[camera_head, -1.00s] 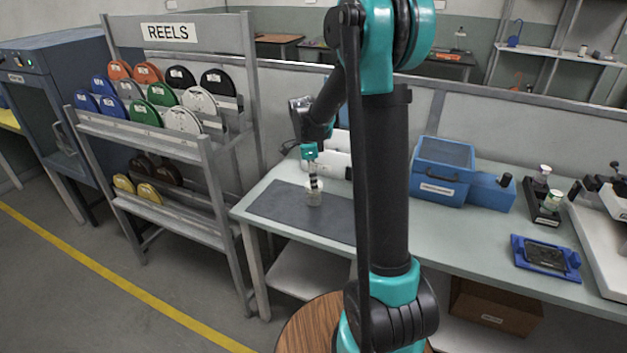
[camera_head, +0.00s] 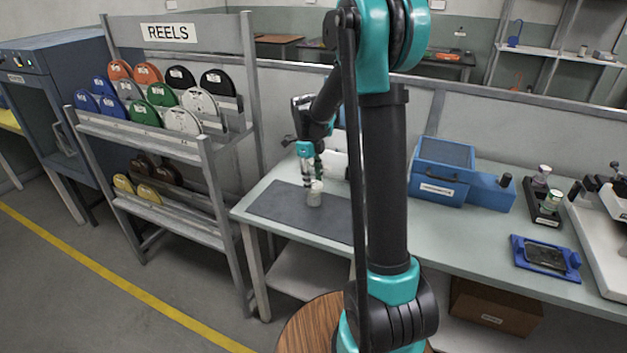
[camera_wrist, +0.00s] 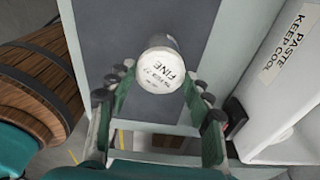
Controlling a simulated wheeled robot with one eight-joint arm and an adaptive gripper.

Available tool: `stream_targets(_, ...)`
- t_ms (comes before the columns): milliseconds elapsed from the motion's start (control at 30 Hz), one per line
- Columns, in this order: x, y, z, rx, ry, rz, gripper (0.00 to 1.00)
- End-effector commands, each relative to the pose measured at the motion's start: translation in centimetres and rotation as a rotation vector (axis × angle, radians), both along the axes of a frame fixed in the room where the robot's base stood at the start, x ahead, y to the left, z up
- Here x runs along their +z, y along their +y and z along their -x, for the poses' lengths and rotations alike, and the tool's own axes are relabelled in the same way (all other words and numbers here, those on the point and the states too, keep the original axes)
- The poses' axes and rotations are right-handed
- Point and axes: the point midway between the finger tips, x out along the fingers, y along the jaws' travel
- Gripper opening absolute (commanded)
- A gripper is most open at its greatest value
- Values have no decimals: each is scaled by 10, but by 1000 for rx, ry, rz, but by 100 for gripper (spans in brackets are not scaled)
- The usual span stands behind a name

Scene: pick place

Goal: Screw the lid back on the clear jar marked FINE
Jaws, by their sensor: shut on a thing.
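The clear jar (camera_head: 314,199) stands upright on the dark mat on the bench, with the white lid (camera_head: 316,186) at its top. In the wrist view the round white lid (camera_wrist: 160,72) faces me, and its print includes the word FINE. My gripper (camera_head: 312,182) is over the jar, its fingers reaching down to the lid. In the wrist view the fingers of my gripper (camera_wrist: 160,88) lie on either side of the lid and are shut on it. The lid hides most of the jar there, and I cannot tell how tightly it sits.
The dark mat (camera_head: 275,212) has free room left of the jar. A white container marked PASTE KEEP COOL (camera_wrist: 285,75) stands close on the right in the wrist view. A blue box (camera_head: 440,180) is further right on the bench. The reel rack (camera_head: 205,165) stands left.

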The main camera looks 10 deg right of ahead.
Motion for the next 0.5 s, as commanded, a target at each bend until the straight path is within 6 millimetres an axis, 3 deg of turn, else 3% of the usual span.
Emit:
stream_targets(267, 0, 0, 0, -9, -1, -1, 32)
stream_targets(500, 0, 0, -1, -245, 1, 0, 32)
